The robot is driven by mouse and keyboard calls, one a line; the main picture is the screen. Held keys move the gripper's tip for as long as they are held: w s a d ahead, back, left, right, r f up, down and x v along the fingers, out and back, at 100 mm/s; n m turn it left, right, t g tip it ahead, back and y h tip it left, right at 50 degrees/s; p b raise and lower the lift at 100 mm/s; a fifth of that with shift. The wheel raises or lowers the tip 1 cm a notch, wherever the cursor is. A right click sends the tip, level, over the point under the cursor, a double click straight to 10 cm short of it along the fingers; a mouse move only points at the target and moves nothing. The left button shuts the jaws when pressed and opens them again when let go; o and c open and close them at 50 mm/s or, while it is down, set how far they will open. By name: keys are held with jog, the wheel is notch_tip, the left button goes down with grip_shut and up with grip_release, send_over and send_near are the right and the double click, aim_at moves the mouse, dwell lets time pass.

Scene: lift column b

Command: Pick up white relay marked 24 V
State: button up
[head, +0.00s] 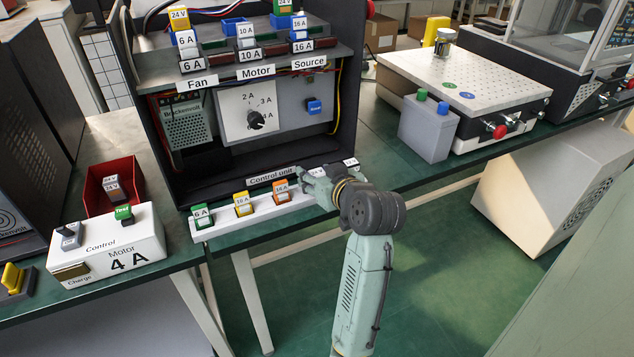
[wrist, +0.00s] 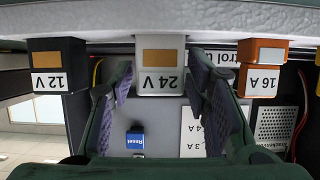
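The white relay marked 24 V (wrist: 160,72) is in the middle of the wrist view, which shows the scene upside down. It sits at the white rack (head: 228,228) in front of the control unit. My gripper (wrist: 160,82) is open, with one purple-padded finger on each side of this relay. A narrow gap seems to show on both sides; I cannot tell whether either pad touches.
An orange 16 A relay (wrist: 263,68) and a black 12 V relay (wrist: 58,66) flank the white relay. Green (head: 201,216) and yellow (head: 242,204) relays stand further left on the rack. The control unit cabinet (head: 345,110) rises close behind. A red bin (head: 98,200) holds other relays.

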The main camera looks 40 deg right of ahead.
jog(key=c, duration=0.9)
jog(key=shift+c, duration=0.2)
